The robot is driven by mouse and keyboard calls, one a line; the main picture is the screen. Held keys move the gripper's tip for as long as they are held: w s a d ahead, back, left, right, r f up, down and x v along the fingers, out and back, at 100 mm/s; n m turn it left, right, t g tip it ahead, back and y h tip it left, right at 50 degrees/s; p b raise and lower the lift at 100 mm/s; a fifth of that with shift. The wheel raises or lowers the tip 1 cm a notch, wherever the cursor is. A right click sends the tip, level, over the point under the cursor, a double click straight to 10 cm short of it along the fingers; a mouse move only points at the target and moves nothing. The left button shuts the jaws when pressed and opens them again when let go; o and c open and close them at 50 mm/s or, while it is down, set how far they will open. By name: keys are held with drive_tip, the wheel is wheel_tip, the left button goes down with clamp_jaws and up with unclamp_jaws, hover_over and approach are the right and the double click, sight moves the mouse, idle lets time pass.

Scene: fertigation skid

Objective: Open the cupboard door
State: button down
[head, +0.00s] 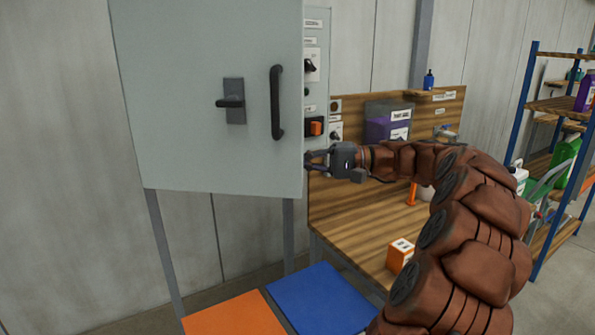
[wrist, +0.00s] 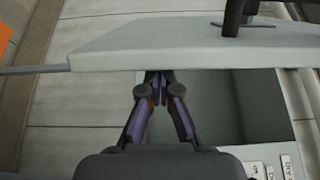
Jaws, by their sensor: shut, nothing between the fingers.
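The pale grey cupboard door (head: 190,60) has a black bar handle (head: 277,102) and a dark lever latch (head: 232,102) on its front. In the wrist view the door (wrist: 190,45) appears edge-on, standing ajar, with the cupboard interior (wrist: 235,105) showing beside it. My gripper (head: 312,158) is at the door's free right edge, below the handle. The wrist view shows its fingers (wrist: 155,76) together and empty, tips at the inner side of the door edge. I cannot tell whether they touch it.
A labelled control panel (head: 315,75) is right of the door. A wooden workbench (head: 360,225) with an orange box (head: 399,256) stands to the right, before a blue-posted shelf (head: 533,100). Blue (head: 320,299) and orange (head: 233,315) panels lie below the cupboard.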

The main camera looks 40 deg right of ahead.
drive_tip(key=shift+a+f, duration=0.2)
drive_tip(key=shift+a, duration=0.3)
drive_tip(key=shift+s+a, duration=0.1)
drive_tip(key=shift+a, duration=0.15)
drive_tip(key=shift+s+a+r, duration=0.1)
drive_tip(key=shift+s, duration=0.1)
drive_tip(key=shift+s+b, duration=0.15)
drive_tip(key=shift+b, duration=0.15)
